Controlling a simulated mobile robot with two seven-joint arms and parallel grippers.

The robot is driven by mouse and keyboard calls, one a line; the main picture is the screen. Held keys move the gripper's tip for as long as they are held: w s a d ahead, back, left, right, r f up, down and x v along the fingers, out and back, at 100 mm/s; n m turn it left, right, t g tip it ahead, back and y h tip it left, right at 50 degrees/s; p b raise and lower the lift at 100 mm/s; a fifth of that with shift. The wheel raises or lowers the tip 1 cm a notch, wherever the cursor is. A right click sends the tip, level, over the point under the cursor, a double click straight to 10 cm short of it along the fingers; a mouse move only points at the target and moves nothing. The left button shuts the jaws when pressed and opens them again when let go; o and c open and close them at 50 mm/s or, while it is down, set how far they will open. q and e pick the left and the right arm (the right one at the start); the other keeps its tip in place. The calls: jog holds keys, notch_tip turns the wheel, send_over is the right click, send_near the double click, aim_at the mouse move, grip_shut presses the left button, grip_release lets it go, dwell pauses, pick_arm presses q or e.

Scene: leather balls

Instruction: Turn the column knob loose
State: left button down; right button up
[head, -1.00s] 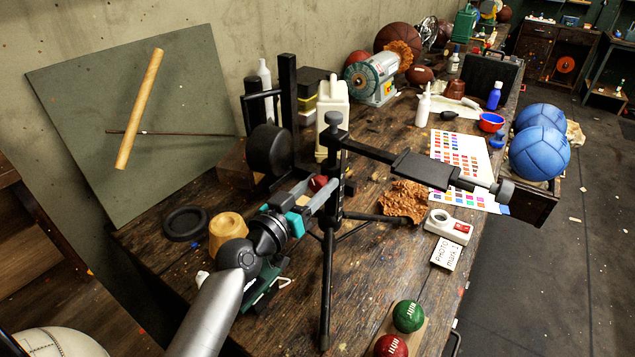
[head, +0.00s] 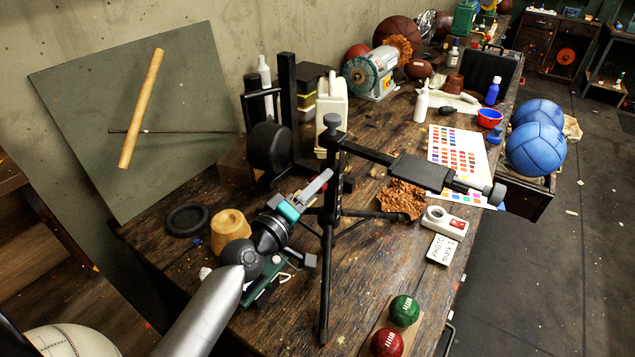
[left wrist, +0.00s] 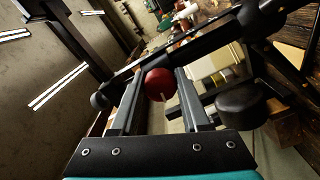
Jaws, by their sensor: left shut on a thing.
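A black tripod stand (head: 326,285) stands on the wooden bench, with a vertical column and a horizontal arm (head: 420,171) reaching right. The column knob (left wrist: 158,84) is a round red knob, seen in the left wrist view between the fingertips and close to the black column. In the head view it is hidden behind the fingers. My left gripper (head: 322,181), grey fingers with a teal base, reaches the column from the lower left. It is shut on the knob, and its fingers show nearly edge-on in the head view. My right gripper is not in view.
A black round-headed device (head: 269,148) stands just behind the gripper. A tan block (head: 230,232) and a black ring (head: 187,220) lie left of my arm. Brown crumpled leather (head: 402,198) lies right of the column. Green (head: 404,310) and red balls sit at the front.

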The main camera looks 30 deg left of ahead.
pick_arm(q)
jog(key=shift+r+n+p, duration=0.1)
jog(key=shift+n+p, duration=0.2)
jog(key=shift+n, duration=1.6)
jog(key=shift+c, duration=1.9)
grip_release()
jog(key=s+a+b, duration=0.2)
jog(key=s+b, duration=0.3)
jog(key=s, duration=1)
